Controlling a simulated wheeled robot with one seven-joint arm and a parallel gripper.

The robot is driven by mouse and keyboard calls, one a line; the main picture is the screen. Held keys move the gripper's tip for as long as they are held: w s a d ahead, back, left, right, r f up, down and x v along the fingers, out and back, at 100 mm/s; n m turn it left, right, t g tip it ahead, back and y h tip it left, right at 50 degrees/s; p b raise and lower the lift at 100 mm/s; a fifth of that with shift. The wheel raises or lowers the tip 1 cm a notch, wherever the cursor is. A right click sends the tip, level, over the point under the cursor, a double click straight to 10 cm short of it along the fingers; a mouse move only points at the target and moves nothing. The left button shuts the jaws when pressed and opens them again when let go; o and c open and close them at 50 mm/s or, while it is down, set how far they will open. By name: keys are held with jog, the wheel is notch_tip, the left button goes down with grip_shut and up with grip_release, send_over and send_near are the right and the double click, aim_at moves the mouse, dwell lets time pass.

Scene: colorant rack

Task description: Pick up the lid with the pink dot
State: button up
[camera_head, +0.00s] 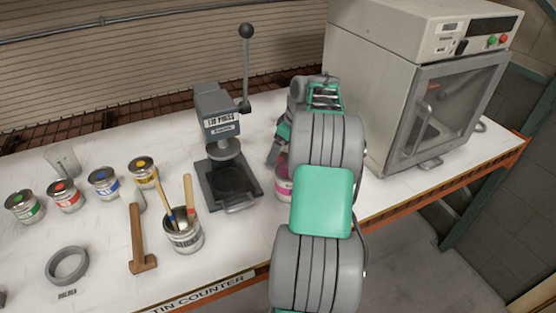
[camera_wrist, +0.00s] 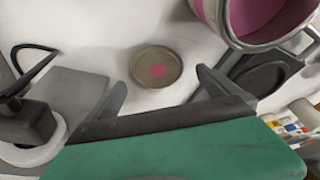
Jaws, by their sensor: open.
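The lid with the pink dot (camera_wrist: 157,68) is a round grey-brown disc lying flat on the white counter in the wrist view, pink dot up. My gripper (camera_wrist: 162,80) is open, its two dark fingers on either side of the lid's near part in that picture; the height between them and the lid is hard to tell. Nothing is held. In the head view my arm hides the lid and most of the gripper.
An open can of pink paint (camera_wrist: 217,28) stands close to the lid; it also shows partly behind my arm (camera_head: 284,188). The lid press (camera_head: 222,150) is left of it, the grey oven (camera_head: 370,90) right. Several colour cans and a tin of sticks (camera_head: 184,239) stand left.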

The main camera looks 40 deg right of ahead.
aim_at(280, 159)
jog(key=x, duration=0.3)
jog(key=shift+d+f+p, duration=0.15)
jog(key=shift+f+p, duration=0.15)
jog(key=shift+f, duration=0.05)
jog(key=c, duration=1.2)
jog(key=shift+c, duration=0.2)
jog(key=shift+r, duration=0.15)
jog(key=shift+d+r+b, duration=0.1)
jog(key=shift+r+b, duration=0.2)
jog(key=s+a+r+m+b, duration=0.1)
jog(key=s+a+r+b, duration=0.4)
jog(key=s+r, duration=0.5)
jog(key=shift+s+a+b, duration=0.35)
jog(key=shift+s+a, duration=0.75)
jog(key=shift+s, duration=0.05)
